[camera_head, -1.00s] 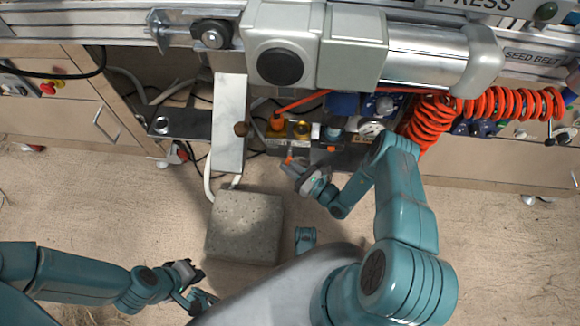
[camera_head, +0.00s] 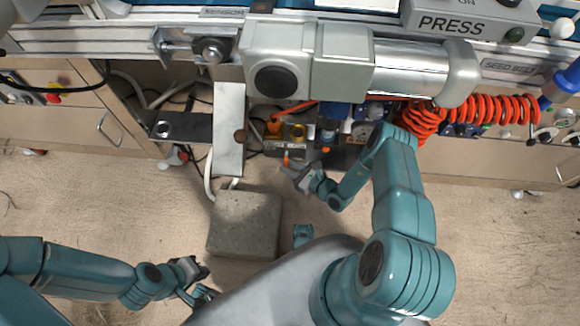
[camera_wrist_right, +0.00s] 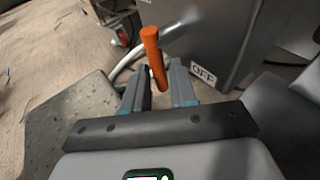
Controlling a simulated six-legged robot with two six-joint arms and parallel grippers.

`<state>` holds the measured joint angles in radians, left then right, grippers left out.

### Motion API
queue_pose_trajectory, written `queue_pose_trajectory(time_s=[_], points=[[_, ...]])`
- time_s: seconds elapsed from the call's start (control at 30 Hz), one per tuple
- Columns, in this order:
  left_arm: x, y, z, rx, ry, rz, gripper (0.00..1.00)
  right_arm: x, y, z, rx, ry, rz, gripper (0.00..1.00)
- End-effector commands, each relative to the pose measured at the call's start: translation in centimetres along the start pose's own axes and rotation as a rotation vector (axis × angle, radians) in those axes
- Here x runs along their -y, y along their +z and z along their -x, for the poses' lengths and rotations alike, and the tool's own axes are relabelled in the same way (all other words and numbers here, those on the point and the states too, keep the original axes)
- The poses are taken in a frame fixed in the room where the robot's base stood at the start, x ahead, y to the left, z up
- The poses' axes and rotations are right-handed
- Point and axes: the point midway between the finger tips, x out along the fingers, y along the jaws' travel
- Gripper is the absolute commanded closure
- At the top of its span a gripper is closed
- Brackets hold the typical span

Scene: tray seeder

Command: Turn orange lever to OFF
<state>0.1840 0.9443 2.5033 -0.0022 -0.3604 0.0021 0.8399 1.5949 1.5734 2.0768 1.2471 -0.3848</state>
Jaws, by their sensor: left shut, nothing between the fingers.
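The orange lever (camera_wrist_right: 153,58) stands up, slightly tilted, in the right wrist view, and its lower end lies between my right gripper's fingers. It also shows as a small orange tip in the head view (camera_head: 286,160). A white OFF label (camera_wrist_right: 203,75) is on the grey box to the right of the lever. My right gripper (camera_wrist_right: 160,90) is open, one finger on each side of the lever; contact is unclear. In the head view my right gripper (camera_head: 289,171) is just below the lever. My left gripper (camera_head: 207,281) is shut and empty at lower left, far from the lever.
A concrete block (camera_head: 244,224) stands on the floor left of my right gripper. A metal plate (camera_head: 229,128) hangs to the left.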

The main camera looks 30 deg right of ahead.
Motion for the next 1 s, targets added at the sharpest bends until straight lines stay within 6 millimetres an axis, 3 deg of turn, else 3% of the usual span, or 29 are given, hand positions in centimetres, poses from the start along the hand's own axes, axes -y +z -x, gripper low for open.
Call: queue_pose_trajectory(time_s=[0.23,0.37,0.8,1.0], points=[[0.0,0.0,0.1,0.000,0.000,0.000,1.00,0.0,0.1,0.2,0.000,0.000,-0.001,0.74],[-0.3,0.1,0.7,0.002,0.000,-0.002,1.00,0.1,0.2,1.6,-0.002,-0.003,-0.004,0.74],[-1.5,0.5,3.2,0.012,0.001,-0.013,1.00,0.1,0.2,12.7,-0.002,-0.006,-0.003,0.74],[-1.6,0.5,3.6,0.012,0.001,-0.013,1.00,0.1,0.1,15.6,-0.001,-0.002,-0.001,0.74]])
